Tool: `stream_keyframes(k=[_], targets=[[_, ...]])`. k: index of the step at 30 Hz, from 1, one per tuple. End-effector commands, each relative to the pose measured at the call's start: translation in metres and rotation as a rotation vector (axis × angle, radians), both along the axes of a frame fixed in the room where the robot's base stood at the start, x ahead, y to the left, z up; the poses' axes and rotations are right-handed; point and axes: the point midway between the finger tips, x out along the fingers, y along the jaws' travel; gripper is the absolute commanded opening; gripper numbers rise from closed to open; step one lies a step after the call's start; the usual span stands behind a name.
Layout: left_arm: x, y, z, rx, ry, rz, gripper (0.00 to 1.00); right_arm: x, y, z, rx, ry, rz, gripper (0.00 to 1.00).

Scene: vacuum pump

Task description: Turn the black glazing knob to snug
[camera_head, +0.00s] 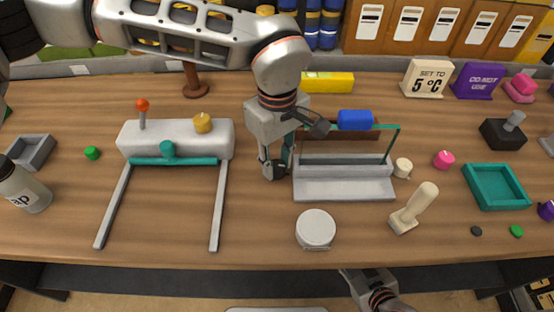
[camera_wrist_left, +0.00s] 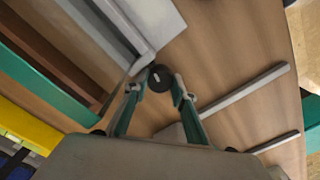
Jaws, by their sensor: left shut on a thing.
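The black glazing knob (camera_wrist_left: 160,78) is a round, dark knob with a light mark on its face, at the left end of the grey and teal glazing unit (camera_head: 344,188). My left gripper (camera_head: 274,172) reaches down beside that end, its fingers shut on the knob. In the left wrist view the fingertips (camera_wrist_left: 160,88) sit on either side of the knob. In the head view the fingers mostly hide it. My right gripper (camera_head: 372,283) is low in the picture, below the table's front edge and away from the knob; its finger gap is unclear.
A white press with teal bar (camera_head: 177,139) stands to the left. A teal tray (camera_head: 496,187) lies at right.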

Motion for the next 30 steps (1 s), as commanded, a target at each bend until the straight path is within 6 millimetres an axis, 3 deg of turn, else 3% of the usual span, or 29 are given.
stream_keyframes(k=[13,14,15,30], targets=[[0.0010,-0.0008,0.0024,-0.003,-0.003,-0.008,0.04,-0.0002,0.0000,-0.0001,0.000,0.001,0.000,0.36],[0.0011,-0.0008,0.0024,-0.003,-0.003,-0.008,0.31,-0.0002,0.0000,-0.0001,0.000,0.001,0.000,0.36],[0.0012,-0.0008,0.0024,-0.003,-0.003,-0.008,0.33,-0.0002,0.0000,0.0000,0.000,0.001,0.000,0.36],[0.0002,-0.0007,0.0005,-0.002,-0.001,-0.008,0.33,0.0000,-0.0006,0.0003,-0.001,0.000,0.000,0.36]])
